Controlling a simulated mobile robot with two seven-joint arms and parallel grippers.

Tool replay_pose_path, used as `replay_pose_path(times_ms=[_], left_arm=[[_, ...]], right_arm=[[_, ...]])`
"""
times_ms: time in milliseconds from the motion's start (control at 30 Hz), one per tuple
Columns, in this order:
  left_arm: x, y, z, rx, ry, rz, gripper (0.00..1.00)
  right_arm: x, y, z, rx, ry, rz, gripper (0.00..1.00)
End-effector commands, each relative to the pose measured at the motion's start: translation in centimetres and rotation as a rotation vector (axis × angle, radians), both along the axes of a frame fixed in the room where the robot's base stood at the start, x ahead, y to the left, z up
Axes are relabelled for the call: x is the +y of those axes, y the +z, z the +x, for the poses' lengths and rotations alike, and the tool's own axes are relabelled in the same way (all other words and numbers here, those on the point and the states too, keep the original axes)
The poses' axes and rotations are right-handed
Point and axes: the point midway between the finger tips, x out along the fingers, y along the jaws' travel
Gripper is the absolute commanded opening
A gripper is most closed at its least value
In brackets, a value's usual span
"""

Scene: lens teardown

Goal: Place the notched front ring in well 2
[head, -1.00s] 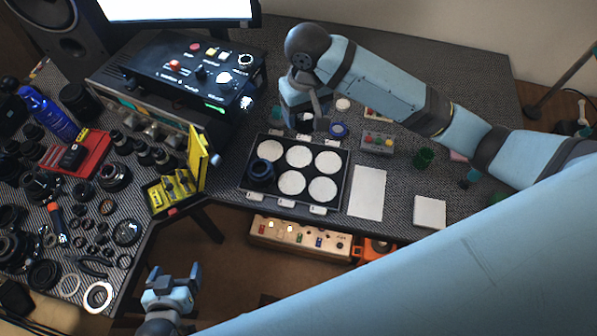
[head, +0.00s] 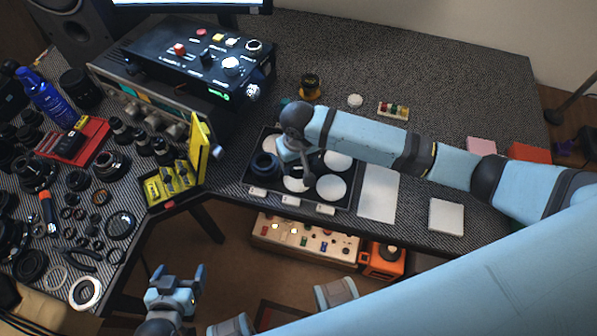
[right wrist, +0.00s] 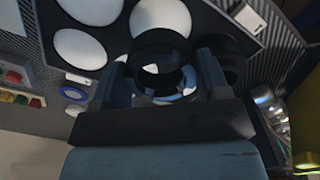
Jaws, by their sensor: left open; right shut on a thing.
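The tray (head: 357,190) is black with white-bottomed wells, near the table's front edge. A dark lens body (head: 264,165) stands in its left end well. My right gripper (head: 304,180) is over the tray's front middle, pointing down. In the right wrist view my right gripper (right wrist: 160,82) is shut on a dark ring (right wrist: 160,42), with white showing through its opening. I take it for the notched front ring; its notches are not clear. I cannot tell whether it touches the tray. My left gripper (head: 176,283) is open and empty, below the table's front edge.
A yellow open box (head: 173,180) and a control unit (head: 200,60) stand left of the tray. A white sheet (head: 379,194) and a white pad (head: 446,216) lie to its right. Loose lens parts crowd the left table. The back right table is mostly clear.

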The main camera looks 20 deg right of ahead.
Motion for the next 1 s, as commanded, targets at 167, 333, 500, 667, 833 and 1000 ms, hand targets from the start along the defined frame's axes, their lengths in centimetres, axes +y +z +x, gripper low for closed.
replay_pose_path(times_ms=[167,333,500,667,833,1000], left_arm=[[0.0,-0.2,0.0,0.003,0.001,-0.001,0.88],[0.0,-0.3,0.0,0.003,0.002,-0.002,0.88],[-0.1,-0.1,0.2,-0.002,0.003,-0.005,0.88],[-0.1,0.1,0.3,-0.005,0.003,-0.007,0.88],[-0.1,0.2,0.3,-0.005,0.003,-0.006,0.88],[-0.1,0.0,0.2,-0.002,0.002,-0.005,0.88]], right_arm=[[0.0,-1.4,0.0,0.0,0.001,0.0,0.31],[0.0,-3.4,0.0,0.002,0.0,-0.001,0.31],[0.0,-5.5,0.0,0.001,0.0,0.0,0.31],[0.0,-5.5,0.0,0.0,0.001,0.0,0.31],[0.0,-5.7,0.0,0.001,0.0,0.0,0.31],[0.0,-5.8,0.0,0.0,0.001,0.0,0.94]])
